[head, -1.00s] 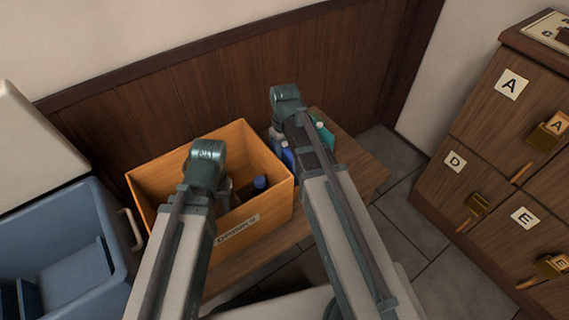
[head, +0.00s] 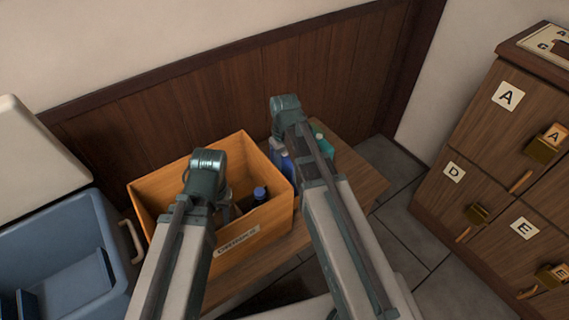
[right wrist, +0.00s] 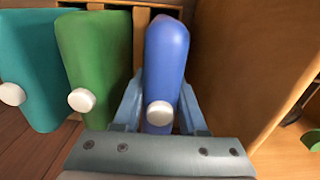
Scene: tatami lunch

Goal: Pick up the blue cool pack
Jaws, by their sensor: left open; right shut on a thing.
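The blue cool pack (right wrist: 166,55) stands upright in the right wrist view, with a white round cap on its near side. My right gripper (right wrist: 160,112) is shut on it, one finger on each side. In the head view my right wrist and forearm hide most of the blue pack (head: 287,162). A green pack (right wrist: 97,50) and a teal pack (right wrist: 30,65) stand to its left in the wrist view. My left gripper (head: 212,190) is over the open box in the head view; its fingers are mostly hidden by my own wrist.
An orange-brown wooden box (head: 272,218) with a label stands beside the packs and holds bottles, one with a blue cap (head: 260,192). The wooden stand (head: 352,180) has free room at right. A blue bin (head: 60,235) is left; a lettered cabinet (head: 485,140) is right.

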